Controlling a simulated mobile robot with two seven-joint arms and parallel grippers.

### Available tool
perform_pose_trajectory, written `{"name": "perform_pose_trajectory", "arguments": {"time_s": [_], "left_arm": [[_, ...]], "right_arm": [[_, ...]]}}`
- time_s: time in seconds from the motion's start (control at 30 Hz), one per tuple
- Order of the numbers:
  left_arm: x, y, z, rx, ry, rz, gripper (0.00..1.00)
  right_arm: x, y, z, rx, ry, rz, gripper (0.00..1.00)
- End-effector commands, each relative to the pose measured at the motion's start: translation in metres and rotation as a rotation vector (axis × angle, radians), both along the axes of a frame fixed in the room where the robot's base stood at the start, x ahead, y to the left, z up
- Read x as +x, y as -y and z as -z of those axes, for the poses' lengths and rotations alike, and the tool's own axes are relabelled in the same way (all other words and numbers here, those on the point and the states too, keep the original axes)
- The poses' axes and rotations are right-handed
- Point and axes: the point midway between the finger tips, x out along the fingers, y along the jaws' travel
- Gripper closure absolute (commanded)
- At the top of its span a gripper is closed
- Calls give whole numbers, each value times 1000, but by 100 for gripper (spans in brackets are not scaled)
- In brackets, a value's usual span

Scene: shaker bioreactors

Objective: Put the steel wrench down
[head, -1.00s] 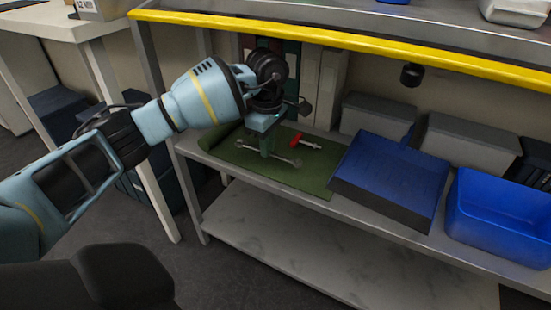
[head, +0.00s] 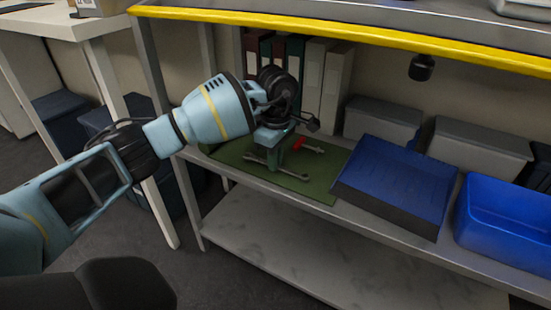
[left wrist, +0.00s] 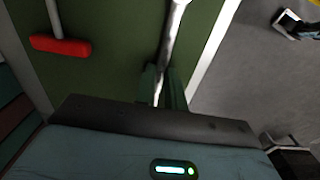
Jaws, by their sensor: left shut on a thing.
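The steel wrench (head: 292,173) is a long grey metal tool lying across the green mat (head: 322,187) in the head view. My left gripper (head: 273,162) points down and is shut on its shaft. In the left wrist view the wrench (left wrist: 177,28) runs up from between the gripper's fingers (left wrist: 162,88), over the green mat (left wrist: 115,75). The wrench is at or just above the mat; I cannot tell whether it touches. The fingers hide part of its middle. My right gripper is not in view.
A red-handled tool (head: 312,147) lies on the mat behind the wrench, also seen in the left wrist view (left wrist: 60,46). A blue tray (head: 398,180) and a blue bin (head: 505,220) stand to the right. Binders (head: 335,85) stand behind. A yellow-edged shelf (head: 350,35) hangs above.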

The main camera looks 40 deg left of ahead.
Motion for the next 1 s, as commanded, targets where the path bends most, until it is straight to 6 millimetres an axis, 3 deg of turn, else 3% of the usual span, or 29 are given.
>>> {"name": "perform_pose_trajectory", "arguments": {"time_s": [0.07, 0.1, 0.23, 0.63, 1.0], "left_arm": [[0, 0, 3, 0, -1, 0, 100], [0, 0, 2, 0, -1, 0, 83], [0, 0, 2, 0, -1, 0, 67], [0, 0, -3, 0, 0, 0, 67], [1, 1, -56, -1, 4, 0, 67]], "right_arm": [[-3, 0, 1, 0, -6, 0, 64], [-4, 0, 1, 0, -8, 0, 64], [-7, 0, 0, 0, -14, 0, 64], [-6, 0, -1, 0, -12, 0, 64], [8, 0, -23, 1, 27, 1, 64]]}}
